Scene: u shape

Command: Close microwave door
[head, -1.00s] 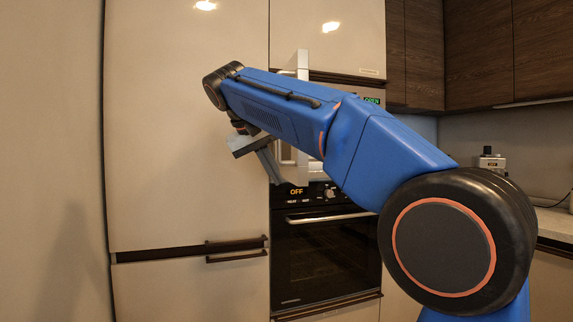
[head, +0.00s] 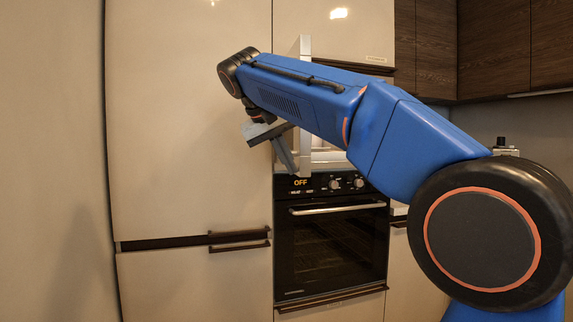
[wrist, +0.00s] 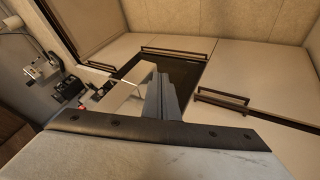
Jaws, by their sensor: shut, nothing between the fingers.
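The microwave door (head: 305,60) stands open in the head view, seen nearly edge-on as a tall pale silvery panel above the oven. My blue arm hides most of the microwave behind it. My gripper (head: 289,168) is shut and empty, pointing down just left of the door's lower part; I cannot tell whether it touches the door. In the wrist view the shut gripper (wrist: 160,78) reaches in from the bottom. A pale panel just left of its fingers may be the door, but I cannot be sure.
The built-in oven (head: 330,240) is below, with its bar handle sticking out and its display reading OFF. A tall cream cabinet (head: 185,140) with dark handles fills the left. Dark wood cupboards (head: 495,45) hang at the upper right. The wrist view shows a counter with small appliances (wrist: 40,68).

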